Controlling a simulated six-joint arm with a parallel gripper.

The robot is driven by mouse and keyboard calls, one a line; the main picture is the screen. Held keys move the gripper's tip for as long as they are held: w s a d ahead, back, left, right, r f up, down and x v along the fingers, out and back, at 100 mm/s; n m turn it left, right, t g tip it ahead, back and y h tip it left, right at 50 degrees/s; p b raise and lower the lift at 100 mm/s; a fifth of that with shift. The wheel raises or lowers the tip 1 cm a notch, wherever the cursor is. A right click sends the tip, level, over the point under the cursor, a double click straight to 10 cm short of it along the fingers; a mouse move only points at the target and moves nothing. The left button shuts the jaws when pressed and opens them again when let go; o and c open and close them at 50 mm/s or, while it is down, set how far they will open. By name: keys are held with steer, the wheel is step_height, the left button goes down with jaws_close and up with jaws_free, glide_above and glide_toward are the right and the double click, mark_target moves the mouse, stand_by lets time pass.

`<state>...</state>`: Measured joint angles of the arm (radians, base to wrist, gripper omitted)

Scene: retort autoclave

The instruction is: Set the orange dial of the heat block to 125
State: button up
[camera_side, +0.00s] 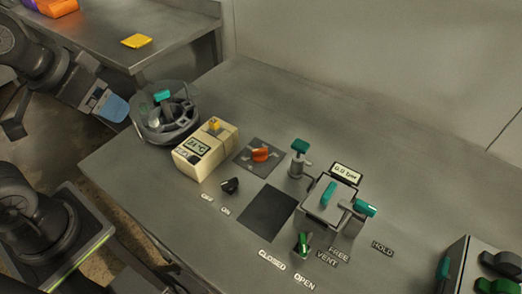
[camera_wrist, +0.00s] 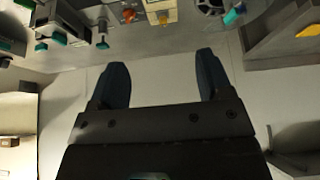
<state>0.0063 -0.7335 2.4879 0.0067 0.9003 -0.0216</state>
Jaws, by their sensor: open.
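The orange dial (camera_side: 261,153) sits on a dark square plate on the bench, right of the cream heat block (camera_side: 205,152). The block has a small display (camera_side: 196,145) marked °C; its digits are hard to read. The dial's setting is too small to tell. In the wrist view the dial (camera_wrist: 128,15) and the block (camera_wrist: 160,8) are at the top edge, beyond my fingers. My gripper (camera_wrist: 160,70) is open and empty, its two dark-blue fingers wide apart. In the side view one blue finger (camera_side: 113,107) shows left of the bench, well away from the dial.
A round vessel with a teal handle (camera_side: 163,96) stands left of the block. A black knob (camera_side: 230,185) is in front. Green-handled valves (camera_side: 300,146) and a boxed fixture (camera_side: 328,203) stand right of the dial. Another table (camera_side: 165,55) is behind. The bench's back is clear.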

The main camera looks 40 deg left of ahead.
steer(key=w+d+n+g, duration=0.1)
steer(key=w+d+n, duration=0.2)
steer(key=w, duration=0.5)
steer(key=n+g+y, duration=0.1)
steer(key=n+y, duration=0.2)
steer(key=n, duration=0.3)
glide_above(260, 149)
steer(key=s+d, duration=0.4)
step_height(260, 149, down, 16)
steer(key=f, duration=0.1)
steer(key=x, duration=1.2)
steer(key=shift+a+f, duration=0.15)
steer(key=shift+a, duration=0.2)
steer(key=shift+c, duration=0.3)
steer(key=c, duration=0.9)
steer(key=shift+o, duration=0.2)
